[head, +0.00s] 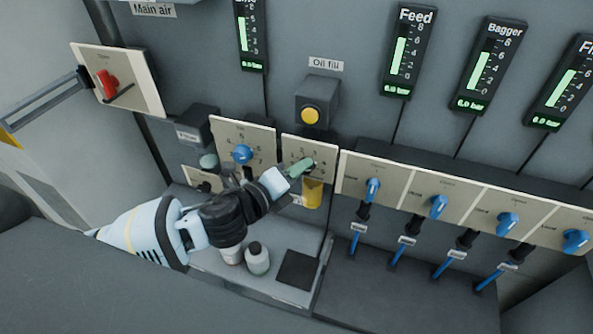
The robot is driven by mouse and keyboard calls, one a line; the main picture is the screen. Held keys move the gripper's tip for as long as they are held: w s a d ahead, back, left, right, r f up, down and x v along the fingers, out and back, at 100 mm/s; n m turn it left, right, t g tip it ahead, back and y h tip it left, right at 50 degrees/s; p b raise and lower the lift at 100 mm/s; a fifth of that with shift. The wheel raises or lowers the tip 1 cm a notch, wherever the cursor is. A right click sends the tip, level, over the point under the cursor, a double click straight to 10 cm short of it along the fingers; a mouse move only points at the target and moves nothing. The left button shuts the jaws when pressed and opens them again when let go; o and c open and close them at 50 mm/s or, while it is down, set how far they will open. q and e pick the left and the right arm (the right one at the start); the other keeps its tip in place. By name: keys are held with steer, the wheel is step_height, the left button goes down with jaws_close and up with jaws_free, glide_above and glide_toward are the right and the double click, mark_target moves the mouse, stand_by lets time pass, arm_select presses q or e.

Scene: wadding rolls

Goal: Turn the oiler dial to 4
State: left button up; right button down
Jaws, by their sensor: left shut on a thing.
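The oiler plate (322,149) is a cream panel with small markings around its dial, below the "Oil fill" label. The dark oiler dial (311,169) is mostly hidden behind my left gripper (301,167). My left gripper reaches in from the lower left, with its greenish fingers shut on the dial. The dial's pointer and the number it points to are too small and covered to read. My right gripper is not in view.
A blue knob (241,154) on a neighbouring plate is close to my left wrist. A yellow cup (313,194) hangs just below the oiler plate. A yellow button (310,116) is above it. Bottles (257,260) stand on the shelf below. Blue valve handles (439,206) line the right.

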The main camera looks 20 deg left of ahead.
arm_select(q)
steer(key=shift+m, duration=0.4)
stand_by(0.3)
steer(key=o, duration=1)
steer(key=shift+d, duration=0.1)
steer(key=shift+s, duration=0.1)
steer(key=shift+r+v, duration=0.2)
steer(key=shift+v, duration=3.65)
